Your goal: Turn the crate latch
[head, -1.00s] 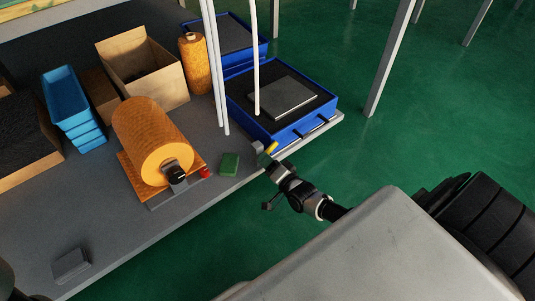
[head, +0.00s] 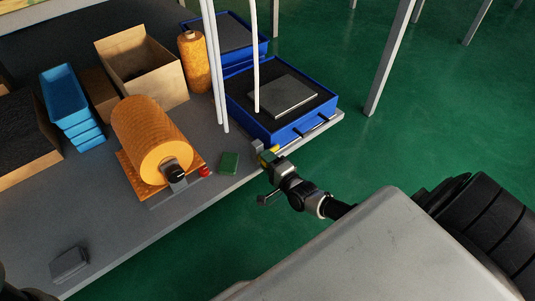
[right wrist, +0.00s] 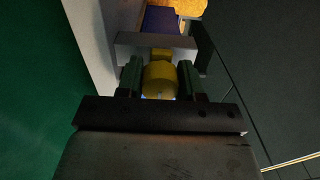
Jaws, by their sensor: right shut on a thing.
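The yellow latch (head: 267,157) sits at the front corner of the blue crate (head: 262,129), beside a small grey block (head: 257,145) at the bench edge. My right gripper (head: 270,163) is at the latch in the head view. In the right wrist view, the rounded yellow latch end (right wrist: 160,80) lies between my two fingers, with a grey block (right wrist: 150,42) just beyond. The right gripper (right wrist: 160,83) is shut on the latch. The fingers hide part of it in the head view. My left gripper is not in view.
A dark mat and grey plate (head: 282,95) lie in the crate. White posts (head: 215,75) rise behind the gripper. A green block (head: 229,163), a red button (head: 204,171) and an orange spool (head: 145,130) stand to the left. Green floor is open beyond the bench edge.

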